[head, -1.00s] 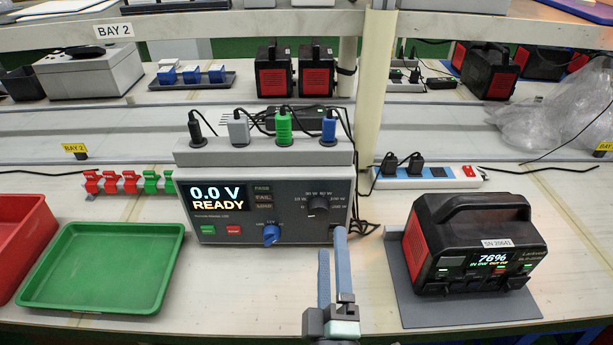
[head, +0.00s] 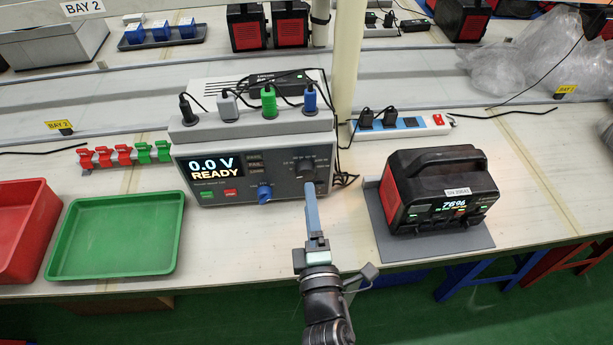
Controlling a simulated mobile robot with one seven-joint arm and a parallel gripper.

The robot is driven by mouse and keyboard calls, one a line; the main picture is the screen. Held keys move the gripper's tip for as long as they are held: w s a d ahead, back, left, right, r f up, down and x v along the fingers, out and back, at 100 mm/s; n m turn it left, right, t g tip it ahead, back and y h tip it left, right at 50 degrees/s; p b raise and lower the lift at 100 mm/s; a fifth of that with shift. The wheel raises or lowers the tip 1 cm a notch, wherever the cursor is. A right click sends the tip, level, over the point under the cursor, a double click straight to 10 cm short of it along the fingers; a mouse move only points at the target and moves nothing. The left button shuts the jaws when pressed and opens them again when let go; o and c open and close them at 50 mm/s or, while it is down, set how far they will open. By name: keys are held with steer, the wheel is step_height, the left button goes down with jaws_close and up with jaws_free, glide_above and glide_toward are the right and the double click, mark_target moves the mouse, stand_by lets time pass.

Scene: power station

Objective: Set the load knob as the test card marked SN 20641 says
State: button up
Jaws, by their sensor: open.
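The tester (head: 230,180) stands on the bench, its screen (head: 214,170) reading 0.0 V READY. Its dark load knob (head: 304,174) has watt marks around it, too small to read, and its pointer direction is unclear. A blue knob (head: 264,194) sits lower left of it. My gripper (head: 310,188) is open, its blue fingers just in front of and below the load knob; contact cannot be told. The fingers overlap in this view. A black and red power station (head: 440,190) labelled SN 20641 stands on a grey mat (head: 377,222), its screen showing 76%. No test card shows.
A green tray (head: 118,268) and a red bin (head: 22,225) are at left. Red and green clips (head: 124,154) line up beside the tester. Plugs with cables (head: 268,98) stand on its top. A power strip (head: 400,128) lies behind the power station.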

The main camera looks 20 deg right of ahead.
mark_target(306, 175)
steer(key=shift+x, duration=3.05)
jaws_close()
